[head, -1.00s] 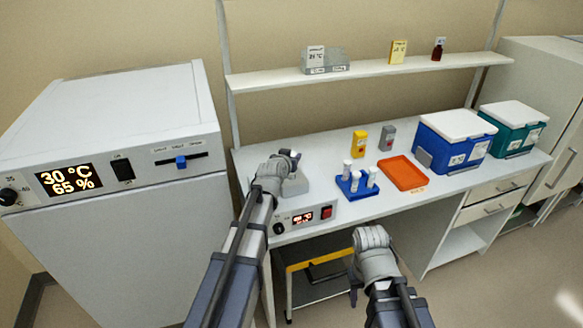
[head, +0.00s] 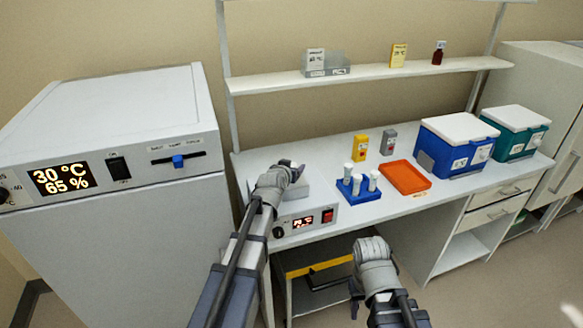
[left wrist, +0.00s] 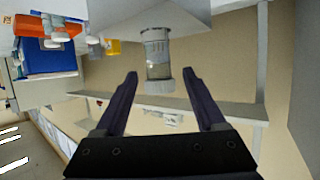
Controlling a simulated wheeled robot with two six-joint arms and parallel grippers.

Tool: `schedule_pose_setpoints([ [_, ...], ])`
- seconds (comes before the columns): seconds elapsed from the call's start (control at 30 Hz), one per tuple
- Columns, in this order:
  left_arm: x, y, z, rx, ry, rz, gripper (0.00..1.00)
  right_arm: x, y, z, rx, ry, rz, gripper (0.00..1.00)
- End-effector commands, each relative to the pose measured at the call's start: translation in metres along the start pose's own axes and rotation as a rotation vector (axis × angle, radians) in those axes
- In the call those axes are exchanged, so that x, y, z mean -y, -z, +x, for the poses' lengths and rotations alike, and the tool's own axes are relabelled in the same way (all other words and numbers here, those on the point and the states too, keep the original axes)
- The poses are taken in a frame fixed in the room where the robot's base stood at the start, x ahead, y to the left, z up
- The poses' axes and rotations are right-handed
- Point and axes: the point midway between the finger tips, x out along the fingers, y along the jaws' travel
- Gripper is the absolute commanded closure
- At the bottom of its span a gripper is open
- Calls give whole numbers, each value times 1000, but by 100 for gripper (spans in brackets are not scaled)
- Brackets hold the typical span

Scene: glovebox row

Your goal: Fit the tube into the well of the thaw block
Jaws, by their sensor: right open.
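The thaw block (head: 293,206) is a pale box with a red-lit display at the left end of the bench. My left gripper (head: 295,170) is over it and hides part of its top. In the left wrist view, which is upside down, a clear tube (left wrist: 158,62) with a grey cap stands upright against the block's pale face (left wrist: 190,12). My left gripper's fingers (left wrist: 160,76) are apart on either side of the tube's cap end, with gaps showing. How deep the tube sits in the well is hidden. My right gripper (head: 356,297) is open and empty in front of the bench.
A blue rack (head: 357,189) with white-capped tubes stands right of the block, beside an orange tray (head: 405,177). Yellow (head: 360,145) and grey (head: 388,141) bottles stand behind. Blue (head: 455,150) and teal (head: 515,135) coolers stand right. A shelf (head: 370,76) runs above; an incubator (head: 120,140) stands left.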

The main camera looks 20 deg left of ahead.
Motion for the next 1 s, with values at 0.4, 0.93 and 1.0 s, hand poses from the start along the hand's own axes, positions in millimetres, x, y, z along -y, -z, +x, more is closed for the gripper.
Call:
schedule_pose_setpoints([
  [0.4, 0, 4, -6, 0, 0, 0, 28, -1, 0, -6, 0, 0, 0, 50],
  [0.93, 0, 5, -105, 0, 0, -1, 28, -4, -3, -44, 0, 0, -1, 50],
  [1.0, 0, 5, -114, 0, 1, 0, 28, -5, -3, -48, 0, 0, -2, 50],
])
